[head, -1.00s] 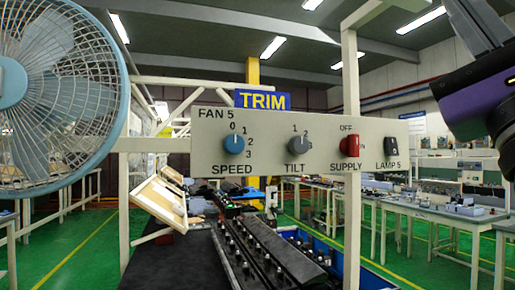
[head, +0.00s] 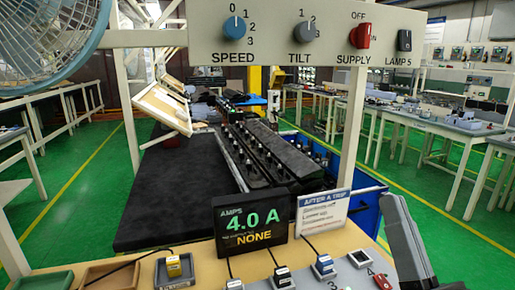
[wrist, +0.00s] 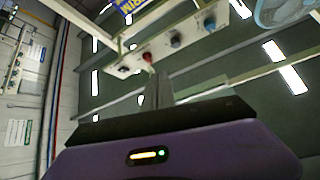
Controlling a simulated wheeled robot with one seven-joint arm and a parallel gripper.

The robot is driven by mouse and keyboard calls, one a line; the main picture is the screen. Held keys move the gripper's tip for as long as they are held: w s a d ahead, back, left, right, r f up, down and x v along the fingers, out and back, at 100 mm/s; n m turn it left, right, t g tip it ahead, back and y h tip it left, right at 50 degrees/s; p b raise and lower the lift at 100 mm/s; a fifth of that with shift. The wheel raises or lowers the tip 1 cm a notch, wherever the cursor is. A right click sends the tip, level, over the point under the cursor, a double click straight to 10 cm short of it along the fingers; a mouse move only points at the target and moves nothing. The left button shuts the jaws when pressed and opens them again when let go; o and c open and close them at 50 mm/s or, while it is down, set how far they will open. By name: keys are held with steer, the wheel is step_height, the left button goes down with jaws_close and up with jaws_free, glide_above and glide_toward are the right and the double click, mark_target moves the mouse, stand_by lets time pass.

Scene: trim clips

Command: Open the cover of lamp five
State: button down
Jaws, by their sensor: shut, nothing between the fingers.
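The lamp 5 switch (head: 404,40) is a small dark block at the right end of the grey fan panel (head: 275,40), above its LAMP 5 label. I cannot tell its cover apart from the switch at this size. The wrist view looks up at the panel, where the switch (wrist: 122,71) is a small dark patch left of the red supply knob (wrist: 147,58). My gripper (head: 391,203) is at the lower right of the head view, fingers pointing up, below the panel and apart from it. In the wrist view my gripper (wrist: 159,77) is shut and empty.
The red supply knob (head: 360,36) sits just left of the lamp switch. A white post (head: 350,130) runs below the panel. An amps display (head: 250,222) and an "after a trip" card (head: 324,212) stand on the bench below. The fan (head: 45,40) is at upper left.

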steer(key=s+d+f+n+g, duration=0.1)
steer(key=s+f+n+g, duration=0.1)
steer(key=s+f, duration=0.6)
steer(key=s+d+f+n+g+h, duration=0.1)
steer(key=s+f+g, duration=0.4)
steer(key=f, duration=1.3)
steer(key=s+n, duration=0.1)
steer(key=s, duration=0.3)
steer(key=shift+s+n, duration=0.25)
steer(key=shift+n, duration=0.15)
steer(key=c, duration=2.1)
jaws_free()
steer(key=s+f+g, duration=0.1)
steer(key=s+f, duration=0.1)
steer(key=s, duration=0.1)
steer(key=s+f+g+h, duration=0.1)
steer(key=s+f, duration=0.1)
steer(key=s, duration=0.1)
steer(key=s+f+m+g, duration=0.1)
steer(key=s+f, duration=0.1)
steer(key=s, duration=0.2)
steer(key=shift+d+f+g+h, duration=0.25)
steer(key=shift+d+g+h, duration=0.05)
steer(key=shift+d+g, duration=0.1)
steer(key=o, duration=0.4)
steer(key=shift+s+f, duration=0.15)
steer(key=shift+s, duration=0.15)
steer(key=shift+o, duration=0.9)
steer(key=shift+d, duration=0.1)
steer(key=shift+w, duration=0.1)
